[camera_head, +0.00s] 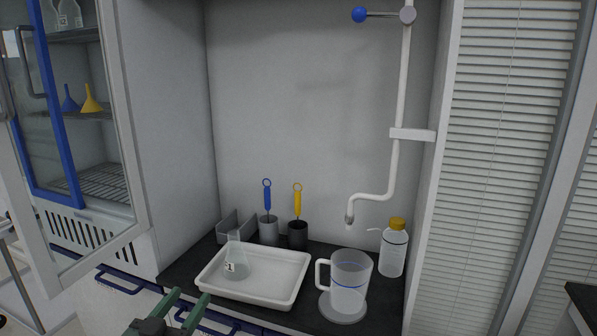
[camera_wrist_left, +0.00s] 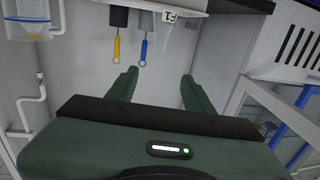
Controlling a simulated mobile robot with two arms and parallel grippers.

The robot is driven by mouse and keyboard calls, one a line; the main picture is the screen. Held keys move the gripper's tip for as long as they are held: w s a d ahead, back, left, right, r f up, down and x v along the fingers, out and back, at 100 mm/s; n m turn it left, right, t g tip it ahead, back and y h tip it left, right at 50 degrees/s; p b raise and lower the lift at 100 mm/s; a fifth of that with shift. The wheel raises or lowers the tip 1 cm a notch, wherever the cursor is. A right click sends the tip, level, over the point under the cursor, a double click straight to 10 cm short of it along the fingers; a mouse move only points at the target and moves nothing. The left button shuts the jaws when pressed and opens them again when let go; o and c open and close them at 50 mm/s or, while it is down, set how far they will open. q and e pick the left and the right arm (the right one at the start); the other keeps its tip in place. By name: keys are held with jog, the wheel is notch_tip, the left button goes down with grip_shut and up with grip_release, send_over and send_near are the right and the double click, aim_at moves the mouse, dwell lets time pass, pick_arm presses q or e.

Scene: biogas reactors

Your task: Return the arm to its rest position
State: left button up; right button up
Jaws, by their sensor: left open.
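My left gripper (camera_head: 183,308) shows at the bottom of the head view, in front of the counter's front edge. Its two green fingers are apart with nothing between them. In the left wrist view the gripper (camera_wrist_left: 160,85) is also open and empty. Beyond its fingers stand the holders with the yellow-handled brush (camera_wrist_left: 116,48) and the blue-handled brush (camera_wrist_left: 144,48). My right gripper is in neither view.
A white tray (camera_head: 262,297) with a flask (camera_head: 236,264) stands on the dark counter. Right of it are a clear jug (camera_head: 351,280) and a yellow-capped bottle (camera_head: 394,250), under a white pipe (camera_head: 400,90). A glass-door cabinet (camera_head: 50,110) stands at left.

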pick_arm(q)
notch_tip(320, 180, down, 23)
jog(key=a+n+g+y, duration=0.1)
jog(key=a+g+y, duration=0.1)
jog(key=a+g, duration=0.15)
jog(key=s+f+g, duration=0.2)
jog(key=s+f, duration=0.2)
jog(key=f, duration=0.4)
jog(key=s+f+g, duration=0.2)
jog(key=s+f, duration=0.2)
jog(key=f, duration=0.5)
jog(key=s+f+g+y, duration=0.1)
jog(key=s+f+g, duration=0.4)
jog(key=s+f, duration=1.3)
jog(key=s+d+f+g, duration=0.1)
jog(key=s+f, duration=0.1)
jog(key=s, duration=0.5)
jog(key=s+f+g, duration=0.1)
jog(key=s+f, duration=0.1)
jog(key=s, duration=0.6)
jog(key=s+d+f+m+g, duration=0.1)
jog(key=s+f+g, duration=0.1)
jog(key=s, duration=0.6)
jog(key=shift+d+f+p, duration=0.35)
jog(key=shift+p, duration=0.05)
